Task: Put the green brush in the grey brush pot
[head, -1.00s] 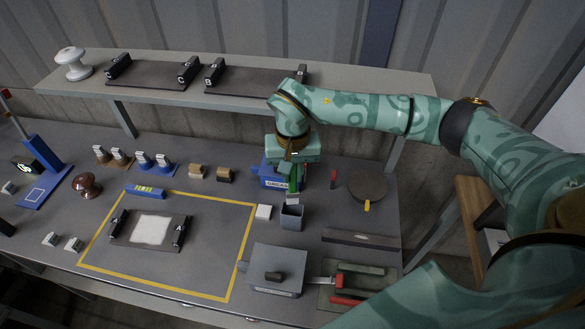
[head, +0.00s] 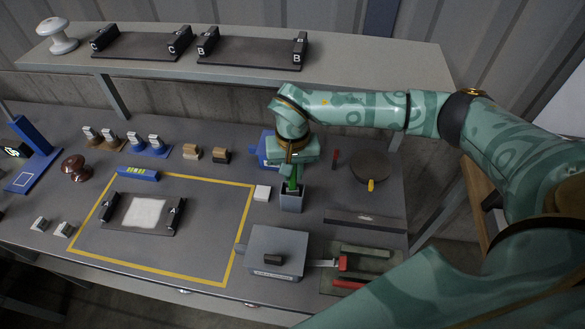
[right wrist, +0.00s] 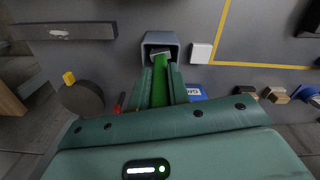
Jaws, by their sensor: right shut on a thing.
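The green brush (right wrist: 159,88) is gripped between the fingers of my right gripper (right wrist: 160,82), its handle running along them. In the head view my right gripper (head: 292,172) is right above the grey brush pot (head: 291,204), pointing down. The green brush (head: 293,186) reaches down to the pot's mouth there and looks about upright. In the right wrist view the brush's pale lower end lies across the opening of the grey pot (right wrist: 147,39). How deep it sits inside I cannot tell. My left gripper is in neither view.
A white block (head: 262,193) stands just left of the pot. A blue box (head: 269,147) is behind it, partly hidden by my gripper. A grey box (head: 276,250) stands in front. A round dark disc (head: 370,167) and a dark bar (head: 365,220) lie to the right.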

